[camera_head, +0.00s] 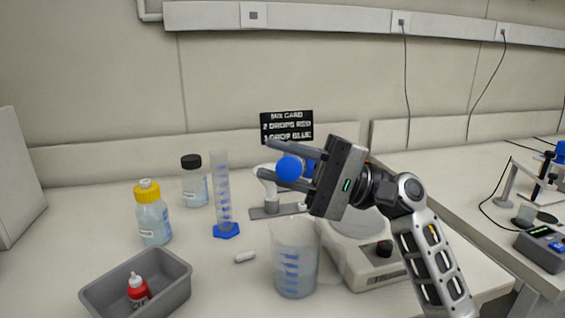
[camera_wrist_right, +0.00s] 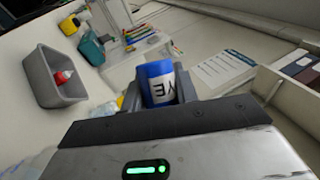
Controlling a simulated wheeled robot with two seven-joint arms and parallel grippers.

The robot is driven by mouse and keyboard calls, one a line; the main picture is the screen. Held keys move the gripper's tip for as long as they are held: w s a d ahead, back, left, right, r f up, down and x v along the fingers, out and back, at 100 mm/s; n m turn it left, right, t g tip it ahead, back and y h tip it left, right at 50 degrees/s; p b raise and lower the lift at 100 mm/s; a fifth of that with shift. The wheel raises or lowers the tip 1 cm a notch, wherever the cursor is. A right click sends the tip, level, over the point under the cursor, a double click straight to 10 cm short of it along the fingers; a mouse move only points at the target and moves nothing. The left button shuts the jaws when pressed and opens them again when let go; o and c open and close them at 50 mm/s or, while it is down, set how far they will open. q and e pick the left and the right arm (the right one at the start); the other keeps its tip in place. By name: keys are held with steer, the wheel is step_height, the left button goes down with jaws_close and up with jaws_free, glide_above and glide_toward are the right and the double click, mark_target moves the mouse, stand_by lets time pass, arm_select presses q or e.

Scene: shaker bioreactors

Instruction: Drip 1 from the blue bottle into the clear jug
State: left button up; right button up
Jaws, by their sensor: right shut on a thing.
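The blue bottle (camera_head: 289,169) is between the fingers of my right gripper (camera_head: 280,163), which is shut on it. It shows one round blue end to the head camera, so it looks tipped over. In the right wrist view the blue bottle (camera_wrist_right: 155,72) carries a white label with partly visible letters. The clear jug (camera_head: 296,262), with blue graduation marks, stands on the bench below the gripper, apart from the bottle. I cannot make out the bottle's tip or any drop. My left gripper is not in view.
A grey tray (camera_head: 172,272) holds a red bottle (camera_head: 138,291). A yellow-capped bottle (camera_head: 152,215), a black-capped bottle (camera_head: 194,184) and a graduated cylinder (camera_head: 223,195) stand at left. A mix card (camera_head: 287,126) is behind.

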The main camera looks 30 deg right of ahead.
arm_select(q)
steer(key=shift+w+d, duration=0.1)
arm_select(e)
steer(key=shift+s+a+f+n+b, duration=0.15)
steer(key=shift+f+n+b, duration=0.3)
steer(key=shift+b, duration=0.35)
steer(key=shift+s+a+f+n+g+b, duration=0.1)
steer(key=shift+f+n+g+b, duration=0.1)
steer(key=shift+n+g+b, duration=0.15)
steer(key=shift+s+a+f+n+g+b, duration=0.15)
steer(key=shift+n+g+b, duration=0.15)
steer(key=shift+n, duration=0.2)
arm_select(q)
steer(key=b, duration=0.1)
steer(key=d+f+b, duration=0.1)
steer(key=b, duration=0.1)
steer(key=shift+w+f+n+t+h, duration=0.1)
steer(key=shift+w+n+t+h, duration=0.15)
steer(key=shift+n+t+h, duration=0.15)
arm_select(e)
steer(key=s+a+n, duration=0.1)
steer(key=s+a+f+n+g+h, duration=0.1)
steer(key=s+a+n, duration=0.1)
steer(key=s+n, duration=0.1)
steer(key=shift+a+f+g, duration=0.25)
steer(key=shift+a, duration=0.1)
steer(key=shift+h, duration=0.3)
